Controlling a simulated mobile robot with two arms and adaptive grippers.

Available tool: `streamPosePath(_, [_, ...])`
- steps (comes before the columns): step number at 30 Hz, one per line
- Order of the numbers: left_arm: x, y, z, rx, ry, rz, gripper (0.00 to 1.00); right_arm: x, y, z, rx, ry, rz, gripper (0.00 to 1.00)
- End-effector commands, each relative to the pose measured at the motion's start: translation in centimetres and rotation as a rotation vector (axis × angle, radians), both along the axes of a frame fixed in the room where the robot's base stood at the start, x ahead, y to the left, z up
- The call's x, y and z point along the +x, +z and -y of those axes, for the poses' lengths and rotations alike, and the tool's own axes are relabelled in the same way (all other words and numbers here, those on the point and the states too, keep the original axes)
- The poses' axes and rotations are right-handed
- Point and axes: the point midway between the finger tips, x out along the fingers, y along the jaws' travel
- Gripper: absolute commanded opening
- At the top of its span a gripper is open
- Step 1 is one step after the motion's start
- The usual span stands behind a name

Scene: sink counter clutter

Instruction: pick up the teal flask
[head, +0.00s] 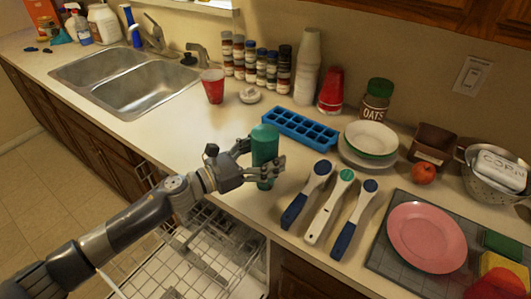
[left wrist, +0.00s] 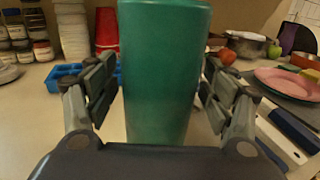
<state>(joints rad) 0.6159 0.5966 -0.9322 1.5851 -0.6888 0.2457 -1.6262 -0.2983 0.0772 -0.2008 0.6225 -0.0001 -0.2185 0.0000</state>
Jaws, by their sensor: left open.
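The teal flask (head: 265,147) stands upright near the front edge of the counter in the head view. In the left wrist view the teal flask (left wrist: 162,75) fills the middle of the picture, between the fingers. My left gripper (head: 264,165) is around the flask, with its fingers on both sides. The left gripper (left wrist: 160,100) is open, and gaps show between its finger pads and the flask. The flask's lower end is partly hidden by a finger in the head view. My right gripper is in neither view.
A blue ice tray (head: 300,129) lies just behind the flask. Several brushes, one a white-handled brush (head: 328,208), lie to its right. An open dishwasher rack (head: 195,255) is below the counter edge. A red cup (head: 212,86) stands behind left, near the double sink (head: 130,83).

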Motion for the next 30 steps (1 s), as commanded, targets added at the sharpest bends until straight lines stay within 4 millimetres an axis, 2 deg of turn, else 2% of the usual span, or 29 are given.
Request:
streamPosePath(5, [0.0,-0.1,0.0,0.0,0.001,0.0,0.76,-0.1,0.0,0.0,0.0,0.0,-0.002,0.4])
streamPosePath(8, [0.0,0.0,0.0,0.0,0.001,0.0,0.58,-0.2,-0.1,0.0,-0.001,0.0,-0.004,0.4])
streamPosePath(12, [0.0,0.0,0.0,0.0,0.001,0.0,0.26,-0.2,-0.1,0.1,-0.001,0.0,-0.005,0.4])
streamPosePath(13, [0.0,0.0,0.0,0.0,0.001,0.0,0.23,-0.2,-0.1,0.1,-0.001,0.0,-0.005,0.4])
streamPosePath(23, [0.0,0.2,0.0,-0.001,0.0,0.002,0.23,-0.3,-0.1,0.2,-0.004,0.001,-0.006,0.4])
streamPosePath(30, [0.1,2.0,-0.1,0.0,0.0,0.005,0.23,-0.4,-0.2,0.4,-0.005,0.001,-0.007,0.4])
